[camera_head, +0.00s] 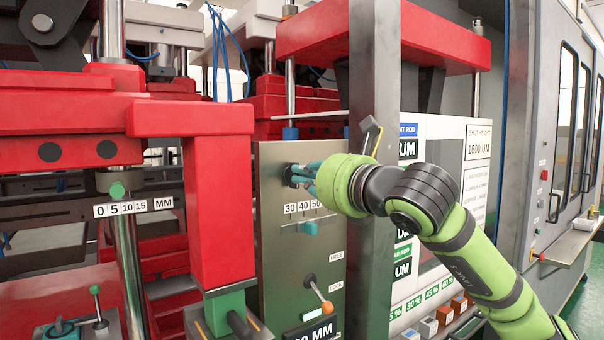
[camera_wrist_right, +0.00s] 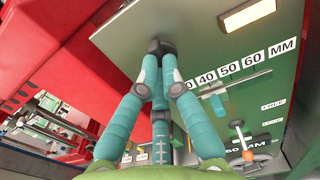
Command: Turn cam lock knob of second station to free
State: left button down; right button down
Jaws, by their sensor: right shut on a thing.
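My right gripper (camera_head: 297,177) reaches in from the right to the upper part of the olive-green station panel (camera_head: 274,245). Its teal fingers are shut on a dark round knob (camera_wrist_right: 160,46), above and left of the millimetre scale. The knob is mostly hidden by the fingers in the head view. Lower on the panel, a lever with an orange ball (camera_head: 327,307) tilts down to the right near the LOCK label (camera_head: 336,288). The FREE label (camera_head: 337,255) is above it. The orange ball (camera_wrist_right: 248,155) also shows in the right wrist view, apart from the fingers. My left gripper is not in view.
A red press column (camera_head: 218,210) stands close left of the panel. A grey post (camera_head: 374,80) rises right of it, close to my right wrist. A teal slider (camera_head: 308,228) sits under the scale (camera_head: 302,207). A white labelled panel (camera_head: 440,150) lies behind my arm.

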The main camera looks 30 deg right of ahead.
jog(key=shift+w+d+r, duration=0.1)
jog(key=shift+d+r, duration=0.05)
jog(key=shift+r, duration=0.05)
jog(key=shift+n, duration=1.4)
jog(key=n, duration=0.2)
jog(key=shift+n, duration=0.4)
